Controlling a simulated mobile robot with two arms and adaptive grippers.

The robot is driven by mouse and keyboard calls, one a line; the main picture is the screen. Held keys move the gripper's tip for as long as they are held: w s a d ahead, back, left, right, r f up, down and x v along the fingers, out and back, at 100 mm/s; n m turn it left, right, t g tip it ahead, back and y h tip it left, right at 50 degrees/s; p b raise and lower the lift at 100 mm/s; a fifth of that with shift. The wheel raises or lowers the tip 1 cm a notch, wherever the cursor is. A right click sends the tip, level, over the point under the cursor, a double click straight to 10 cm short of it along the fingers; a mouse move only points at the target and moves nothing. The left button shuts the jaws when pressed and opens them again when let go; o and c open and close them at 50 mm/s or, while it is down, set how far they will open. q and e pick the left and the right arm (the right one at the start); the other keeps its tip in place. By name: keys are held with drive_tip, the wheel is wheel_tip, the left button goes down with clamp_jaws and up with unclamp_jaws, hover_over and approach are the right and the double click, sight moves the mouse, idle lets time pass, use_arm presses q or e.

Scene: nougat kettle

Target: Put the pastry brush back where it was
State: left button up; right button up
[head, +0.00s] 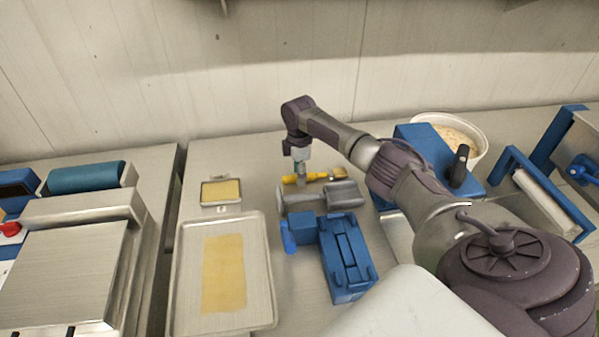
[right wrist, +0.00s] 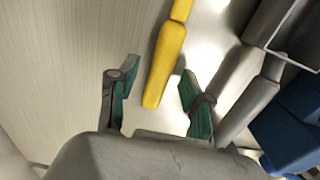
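The pastry brush lies on the metal worktop behind a grey tool; its yellow handle (head: 291,180) and the brush end (head: 338,174) show in the head view. My right gripper (head: 301,175) reaches down over the handle from above. In the right wrist view the yellow handle (right wrist: 166,55) ends between the two parted green-padded fingers of the right gripper (right wrist: 159,86), with a gap on each side. The fingers are open and empty. The brush end is outside the right wrist view. My left gripper is not in view.
The grey tool (head: 322,196) lies just in front of the brush. A blue stand (head: 346,258) is nearer. A large tray (head: 188,290) with a yellow sheet and a small tray (head: 221,204) are left. A blue box (head: 428,150) and white bowl (head: 478,150) stand right. The wall is behind.

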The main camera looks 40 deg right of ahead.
wheel_tip(320, 180, up, 12)
drive_tip(key=b, duration=0.2)
drive_tip(key=shift+r, duration=0.15)
idle(0.8)
